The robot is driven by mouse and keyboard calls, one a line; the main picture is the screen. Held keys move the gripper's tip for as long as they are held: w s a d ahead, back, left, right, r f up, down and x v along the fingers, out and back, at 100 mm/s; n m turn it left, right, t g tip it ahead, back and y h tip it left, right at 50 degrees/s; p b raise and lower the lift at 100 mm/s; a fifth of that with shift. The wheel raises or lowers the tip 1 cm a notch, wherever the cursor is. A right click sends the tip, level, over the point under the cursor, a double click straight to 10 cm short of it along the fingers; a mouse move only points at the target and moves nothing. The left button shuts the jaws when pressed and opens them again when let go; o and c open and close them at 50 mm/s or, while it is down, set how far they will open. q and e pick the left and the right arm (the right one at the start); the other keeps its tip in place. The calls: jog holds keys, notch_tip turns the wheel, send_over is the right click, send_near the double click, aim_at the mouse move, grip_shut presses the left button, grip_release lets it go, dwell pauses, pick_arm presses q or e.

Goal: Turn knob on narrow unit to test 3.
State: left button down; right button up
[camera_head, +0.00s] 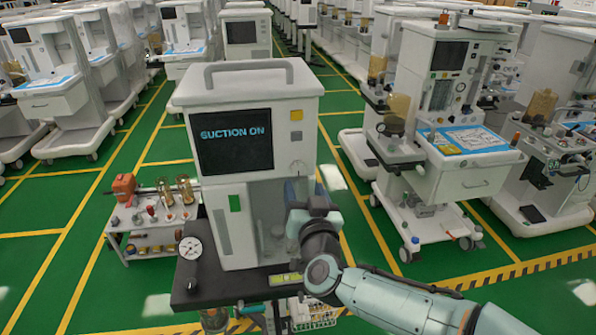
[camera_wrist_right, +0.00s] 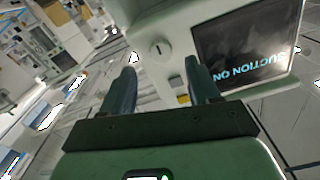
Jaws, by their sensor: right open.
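The white unit (camera_head: 250,85) with a top handle stands in front of me, and its dark screen (camera_head: 236,134) reads "SUCTION ON". A small round pale knob (camera_head: 298,168) sits on its front, right of the screen and below two small square buttons. The knob also shows in the right wrist view (camera_wrist_right: 160,48), with a dark mark on its face. My right gripper (camera_head: 308,200) is just below the knob in the head view. In the wrist view its two fingers (camera_wrist_right: 160,82) are apart with nothing between them, and the knob appears beyond them. My left gripper is not in view.
A pressure gauge (camera_head: 190,248) stands on the unit's dark base shelf (camera_head: 222,287). A low trolley (camera_head: 150,238) with brass parts is at left. Another cart (camera_head: 470,182) stands at right. Green floor with yellow lines is free between them.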

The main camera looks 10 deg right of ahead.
aim_at(298, 172)
jog(key=w+p, duration=0.1)
jog(key=w, duration=0.6)
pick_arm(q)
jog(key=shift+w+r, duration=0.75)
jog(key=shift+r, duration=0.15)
pick_arm(e)
jog(key=c, duration=1)
